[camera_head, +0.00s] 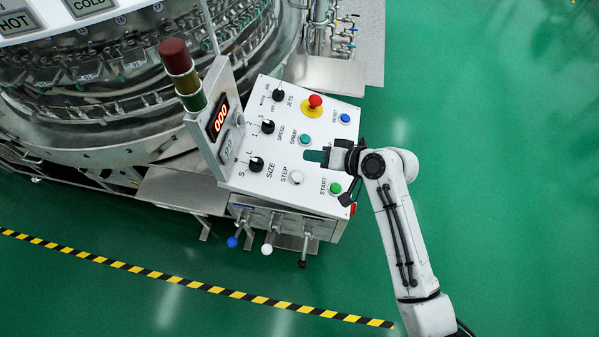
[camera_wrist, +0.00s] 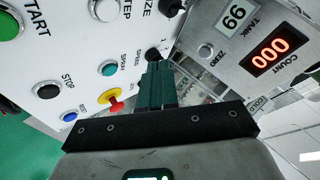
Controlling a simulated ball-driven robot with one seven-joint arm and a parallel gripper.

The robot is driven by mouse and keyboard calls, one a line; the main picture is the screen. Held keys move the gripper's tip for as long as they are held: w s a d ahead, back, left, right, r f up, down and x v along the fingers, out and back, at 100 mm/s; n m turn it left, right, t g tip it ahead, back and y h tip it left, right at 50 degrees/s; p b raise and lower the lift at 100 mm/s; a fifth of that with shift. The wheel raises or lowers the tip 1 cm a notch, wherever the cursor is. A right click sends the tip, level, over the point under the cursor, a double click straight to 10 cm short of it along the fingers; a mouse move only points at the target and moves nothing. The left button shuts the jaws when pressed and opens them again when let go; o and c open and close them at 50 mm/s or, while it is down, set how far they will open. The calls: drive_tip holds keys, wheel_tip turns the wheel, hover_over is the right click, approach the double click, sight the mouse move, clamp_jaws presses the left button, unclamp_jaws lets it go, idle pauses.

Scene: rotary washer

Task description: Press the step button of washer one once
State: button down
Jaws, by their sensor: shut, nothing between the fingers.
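The white STEP button (camera_head: 296,177) sits on the white sloped control panel (camera_head: 262,195), between the SIZE knob and the green START button. In the wrist view the STEP button (camera_wrist: 104,10) is at the top edge, partly cut off, beside its label. My gripper (camera_head: 314,156) has dark teal fingers shut and empty. In the head view it appears over the panel, just above and right of the STEP button. In the wrist view the fingertips (camera_wrist: 158,66) point toward the panel, below and right of the button. No contact with the button shows. The red COUNT display (camera_head: 221,118) reads 000.
Nearby controls are the green START button (camera_head: 335,188), teal SPRAY button (camera_head: 305,139), SIZE knob (camera_head: 256,164) and red emergency knob (camera_head: 315,101). A black STOP button (camera_wrist: 47,91) shows in the wrist view. The upright display box (camera_head: 215,118) and stack light (camera_head: 181,72) stand left.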

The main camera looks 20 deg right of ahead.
idle(0.4)
drive_tip(key=b, duration=0.6)
hover_over(297, 177)
drive_tip(key=s+d, duration=0.2)
drive_tip(key=f, duration=0.7)
drive_tip(key=shift+w+d, duration=0.1)
drive_tip(key=shift+w, duration=0.15)
drive_tip(key=shift+w+a+f+b, duration=0.15)
drive_tip(key=shift+a+f+b, duration=0.05)
drive_tip(key=shift+f+b, duration=0.5)
drive_tip(key=shift+f, duration=0.2)
drive_tip(key=shift+a+f, duration=0.1)
drive_tip(key=shift+f, duration=0.15)
